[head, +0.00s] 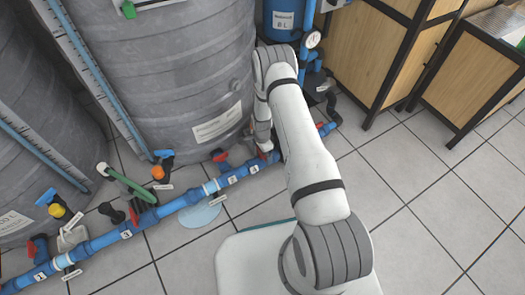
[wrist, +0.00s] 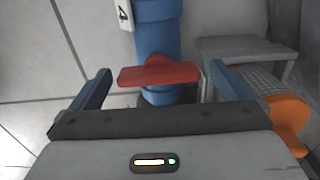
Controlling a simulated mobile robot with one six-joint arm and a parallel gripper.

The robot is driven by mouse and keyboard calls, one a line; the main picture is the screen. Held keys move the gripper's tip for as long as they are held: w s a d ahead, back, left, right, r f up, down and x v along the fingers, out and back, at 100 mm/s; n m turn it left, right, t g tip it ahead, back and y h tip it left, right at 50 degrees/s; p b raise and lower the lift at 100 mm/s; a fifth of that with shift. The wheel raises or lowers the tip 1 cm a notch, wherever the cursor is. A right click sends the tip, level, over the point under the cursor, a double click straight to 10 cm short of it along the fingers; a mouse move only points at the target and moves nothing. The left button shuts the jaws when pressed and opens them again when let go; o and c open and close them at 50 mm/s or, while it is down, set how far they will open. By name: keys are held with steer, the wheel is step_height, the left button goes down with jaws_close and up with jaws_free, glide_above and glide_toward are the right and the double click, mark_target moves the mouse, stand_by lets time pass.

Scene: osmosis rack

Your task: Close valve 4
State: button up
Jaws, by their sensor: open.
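Valve 4's red handle (wrist: 158,75) shows in the wrist view, lying crosswise over a blue pipe (wrist: 158,35) that runs up the picture. A white tag with a 4 (wrist: 125,14) is beside the pipe at the top. My gripper (wrist: 161,70) is open, with one finger on each side of the handle. The right finger is close to the handle's right end; I cannot tell if they touch. A wider gap shows on the left. In the head view my gripper (head: 263,138) is down by the blue pipe line (head: 192,197), partly hidden by my arm.
Grey ribbed tanks (head: 170,75) stand close behind the pipe line. Other red-handled valves, one at the lower left (head: 40,248), sit along it. Tiled floor (head: 430,190) is clear at right.

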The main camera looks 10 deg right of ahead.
steer(key=shift+r, duration=0.1)
step_height(320, 180, up, 8)
steer(key=p, duration=0.3)
steer(key=shift+f, duration=0.2)
